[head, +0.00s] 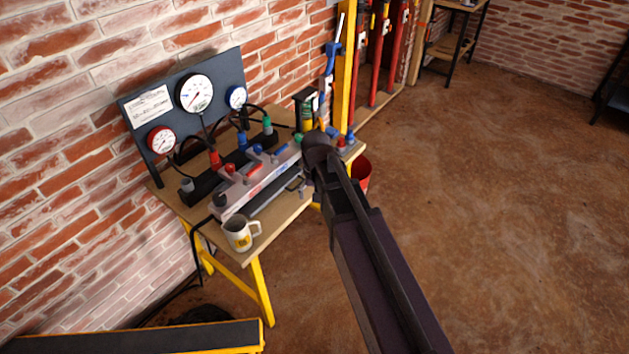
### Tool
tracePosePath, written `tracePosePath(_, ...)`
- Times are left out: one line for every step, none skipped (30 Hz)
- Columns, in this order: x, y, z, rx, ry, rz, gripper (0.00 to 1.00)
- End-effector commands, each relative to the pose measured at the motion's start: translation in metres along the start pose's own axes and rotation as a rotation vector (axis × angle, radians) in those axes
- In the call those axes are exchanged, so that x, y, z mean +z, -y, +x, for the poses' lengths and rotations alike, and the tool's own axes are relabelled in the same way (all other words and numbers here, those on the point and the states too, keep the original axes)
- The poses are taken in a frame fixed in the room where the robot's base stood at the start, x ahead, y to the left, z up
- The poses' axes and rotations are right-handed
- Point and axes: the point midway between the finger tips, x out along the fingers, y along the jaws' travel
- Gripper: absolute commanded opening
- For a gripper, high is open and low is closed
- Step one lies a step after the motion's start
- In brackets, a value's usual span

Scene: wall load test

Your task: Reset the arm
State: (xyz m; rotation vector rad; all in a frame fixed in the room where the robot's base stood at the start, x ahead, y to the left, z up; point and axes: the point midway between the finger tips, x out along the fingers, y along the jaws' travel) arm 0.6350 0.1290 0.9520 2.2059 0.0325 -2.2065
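My dark arm (375,255) reaches from the bottom right up to a rounded joint (318,146) in front of the right part of a wooden workbench (284,214) with yellow legs. I cannot make out my gripper or its fingers beyond that joint. A small dark piece near the bench's front edge, just left of the arm, is too small to identify. The arm hides part of the bench's right end and the floor behind it.
The bench bears a grey manifold (255,180) with coloured fittings, a gauge panel (178,100) and a white mug (240,234) near the front left edge. A red bucket (362,172) stands by its right end. Brown floor (510,200) is open to the right.

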Motion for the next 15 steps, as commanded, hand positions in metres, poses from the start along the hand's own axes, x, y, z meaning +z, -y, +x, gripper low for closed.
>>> tracePosePath(0.002, -0.002, 0.000, 0.000, 0.000, 0.001, 0.99)
tracePosePath(0.003, -0.004, 0.000, 0.000, 0.000, 0.001, 0.99)
tracePosePath(0.005, -0.007, 0.000, 0.000, 0.000, 0.002, 0.99)
tracePosePath(0.007, -0.010, 0.000, 0.000, 0.000, 0.003, 0.99)
tracePosePath(0.010, -0.014, 0.000, 0.000, 0.000, 0.004, 0.99)
tracePosePath(0.015, -0.020, 0.000, 0.000, 0.000, 0.006, 0.99)
tracePosePath(0.018, -0.026, 0.000, 0.000, 0.000, 0.009, 0.99)
tracePosePath(0.022, -0.032, 0.000, 0.000, 0.000, 0.010, 0.99)
tracePosePath(0.029, -0.040, 0.000, 0.000, 0.000, 0.011, 0.99)
tracePosePath(0.034, -0.047, 0.000, 0.000, 0.000, 0.014, 0.99)
tracePosePath(0.039, -0.054, 0.000, 0.000, 0.000, 0.016, 0.99)
tracePosePath(0.047, -0.063, 0.000, 0.000, 0.000, 0.017, 0.99)
tracePosePath(0.052, -0.070, 0.000, 0.001, 0.000, 0.020, 0.99)
tracePosePath(0.058, -0.077, 0.000, 0.001, 0.000, 0.021, 0.99)
tracePosePath(0.066, -0.086, 0.000, 0.001, 0.000, 0.023, 0.99)
